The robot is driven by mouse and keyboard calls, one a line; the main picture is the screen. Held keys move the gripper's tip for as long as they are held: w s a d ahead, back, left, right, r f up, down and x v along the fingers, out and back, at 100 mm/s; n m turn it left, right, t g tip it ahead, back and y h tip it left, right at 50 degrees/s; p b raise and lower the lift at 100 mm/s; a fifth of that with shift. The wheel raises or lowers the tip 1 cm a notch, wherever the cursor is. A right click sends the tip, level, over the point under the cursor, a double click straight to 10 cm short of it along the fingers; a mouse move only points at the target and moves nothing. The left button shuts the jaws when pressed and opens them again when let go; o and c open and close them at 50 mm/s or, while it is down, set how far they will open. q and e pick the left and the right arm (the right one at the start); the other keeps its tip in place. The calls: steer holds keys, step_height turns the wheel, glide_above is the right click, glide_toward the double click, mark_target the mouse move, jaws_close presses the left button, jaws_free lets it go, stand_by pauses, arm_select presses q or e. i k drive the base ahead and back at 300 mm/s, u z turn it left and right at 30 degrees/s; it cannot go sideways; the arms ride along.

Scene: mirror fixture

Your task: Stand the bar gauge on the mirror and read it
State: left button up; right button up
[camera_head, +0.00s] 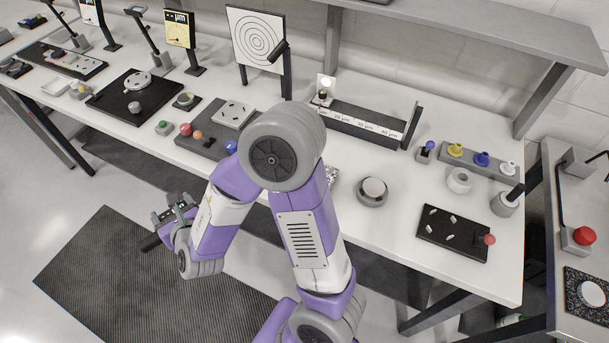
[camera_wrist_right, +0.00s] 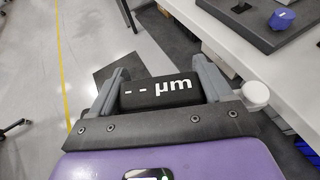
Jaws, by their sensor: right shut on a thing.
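My right gripper (camera_head: 172,215) hangs over the floor in front of the bench, left of my bent arm in the head view. In the right wrist view, my right gripper (camera_wrist_right: 160,82) is shut on the bar gauge (camera_wrist_right: 160,100), a black block whose face reads "- - µm" in white. A round white knob (camera_wrist_right: 256,94) shows beside the right finger; I cannot tell whether it belongs to the gauge. A pale round disc on a grey base (camera_head: 373,187) stands on the bench right of my arm; I cannot tell whether it is the mirror. My left gripper is not in view.
A dark plate with coloured knobs (camera_head: 207,139) lies near the bench's front edge, partly behind my arm. A long scale rail (camera_head: 358,127) stands at the back. A black tray with small pieces (camera_head: 453,233) lies at right.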

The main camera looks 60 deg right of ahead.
mark_target(374, 185)
steer(key=k, duration=0.7)
steer(key=z, duration=1.65)
steer(key=i, duration=0.5)
